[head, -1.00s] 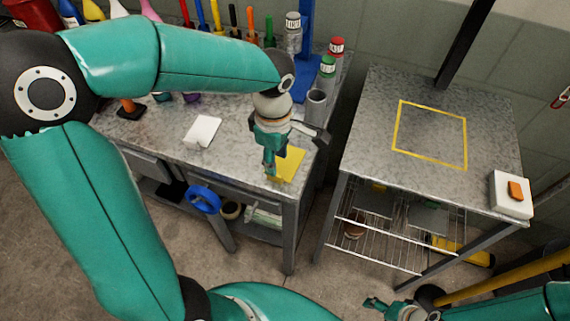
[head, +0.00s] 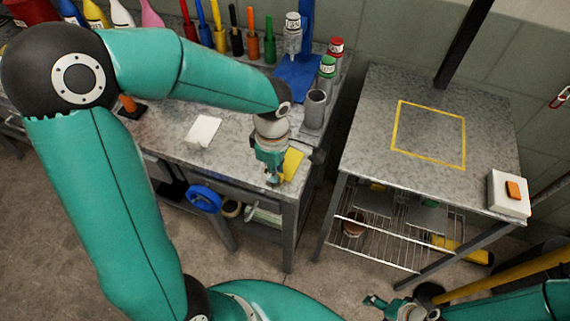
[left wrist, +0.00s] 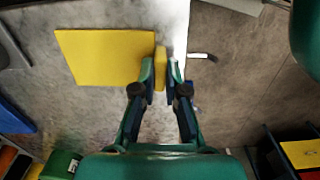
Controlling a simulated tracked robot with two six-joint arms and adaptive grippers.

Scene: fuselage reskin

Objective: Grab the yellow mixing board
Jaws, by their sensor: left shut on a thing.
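The yellow mixing board (head: 292,163) lies on the workbench near its front right corner, partly hidden by my left gripper in the head view. It also shows as a flat yellow square (left wrist: 100,57) in the left wrist view, with a raised yellow strip (left wrist: 160,68) along its edge near the bench edge. My left gripper (head: 273,182) is at that edge, with its fingers (left wrist: 166,80) around the strip, shut on the board. My right gripper (head: 374,302) is low in the head view, away from the bench; its jaw state is unclear.
A white card (head: 203,131) lies left of the board. Across a gap, a side table (head: 390,90) has an empty yellow-outlined square and a white box with an orange button (head: 510,194).

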